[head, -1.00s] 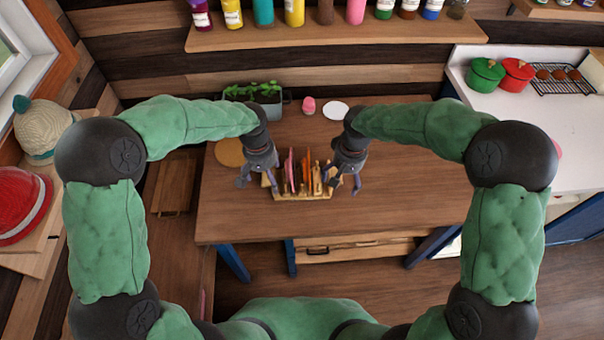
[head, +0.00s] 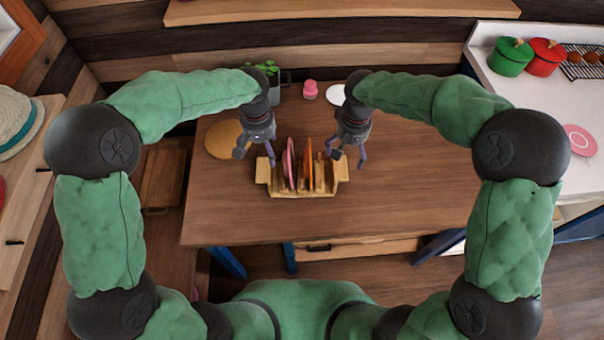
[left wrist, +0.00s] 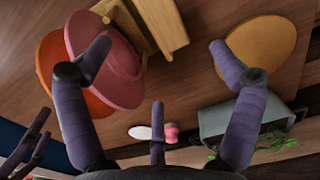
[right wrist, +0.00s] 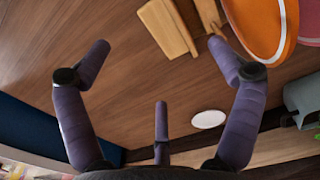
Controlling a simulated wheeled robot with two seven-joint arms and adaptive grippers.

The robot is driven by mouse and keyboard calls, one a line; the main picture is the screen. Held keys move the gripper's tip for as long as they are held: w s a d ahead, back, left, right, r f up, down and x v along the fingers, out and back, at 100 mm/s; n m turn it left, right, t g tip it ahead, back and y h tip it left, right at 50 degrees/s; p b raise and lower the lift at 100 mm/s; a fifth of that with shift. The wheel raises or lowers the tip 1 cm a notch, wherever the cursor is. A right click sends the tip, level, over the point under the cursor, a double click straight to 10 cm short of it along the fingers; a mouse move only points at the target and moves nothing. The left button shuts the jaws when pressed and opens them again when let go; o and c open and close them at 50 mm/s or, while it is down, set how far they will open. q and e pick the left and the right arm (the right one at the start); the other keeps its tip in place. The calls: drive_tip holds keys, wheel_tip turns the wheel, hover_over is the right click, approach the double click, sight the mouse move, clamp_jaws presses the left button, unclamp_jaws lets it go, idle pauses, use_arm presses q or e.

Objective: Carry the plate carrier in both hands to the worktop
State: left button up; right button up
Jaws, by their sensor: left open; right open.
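The wooden plate carrier (head: 277,189) stands upright on the brown wooden table, a pink plate (head: 289,165) and an orange plate (head: 308,165) upright in its slots. Its wood also shows in the left wrist view (left wrist: 165,22) and the right wrist view (right wrist: 166,27). My left gripper (head: 256,157) is open and empty, above and behind the carrier's left end. My right gripper (head: 347,158) is open and empty, above and behind its right end. Both end handles are in sight, with no fingers closed on them. A white worktop (head: 506,98) is at the right.
The wooden table (head: 420,195) is clear right of the carrier. A round tan board (head: 222,139), a planter, a pink jar (head: 310,89) and a white disc (head: 336,94) lie behind. The worktop holds a green pot (head: 510,57), red pot (head: 546,55), rack and pink plate (head: 579,141).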

sight(267, 167)
drive_tip(key=shift+f, duration=0.1)
use_arm(q)
wheel_tip(267, 167, down, 11)
drive_tip(key=shift+r, duration=0.1)
use_arm(e)
wheel_tip(267, 167, down, 11)
drive_tip(key=shift+r, duration=0.15)
use_arm(q)
drive_tip(key=shift+c, duration=0.3)
use_arm(e)
drive_tip(key=shift+c, duration=0.3)
use_arm(q)
drive_tip(key=c, duration=1.5)
use_arm(e)
drive_tip(key=c, duration=1.5)
use_arm(q)
drive_tip(key=shift+o, duration=0.2)
use_arm(e)
drive_tip(key=shift+o, duration=0.2)
